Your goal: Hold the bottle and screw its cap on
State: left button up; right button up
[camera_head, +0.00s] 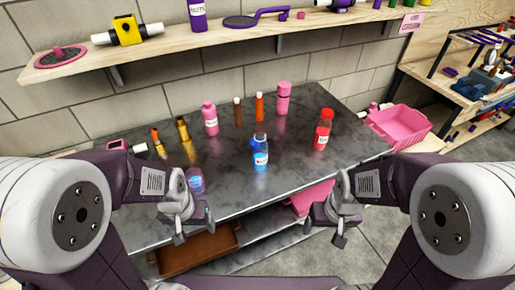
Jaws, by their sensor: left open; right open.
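My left gripper (190,228) is open and empty at the table's front edge, left of and nearer than the bottle. My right gripper (326,232) is open and empty in front of the table, right of and nearer than the bottle. Neither gripper touches the bottle.
The dark table (225,170) also holds a blue-purple container (195,180) near my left gripper, a pink bottle (210,119), a pink cylinder (283,98), a red bottle (322,130) and several orange and brown items. A pink crate (400,125) is at right. A shelf (170,48) runs above.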

aim_at(260, 146)
jog(key=i+l+u, duration=0.4)
jog(key=l, duration=0.15)
jog(key=i+l+u, duration=0.3)
jog(key=l+u, duration=0.15)
jog(key=l, duration=0.2)
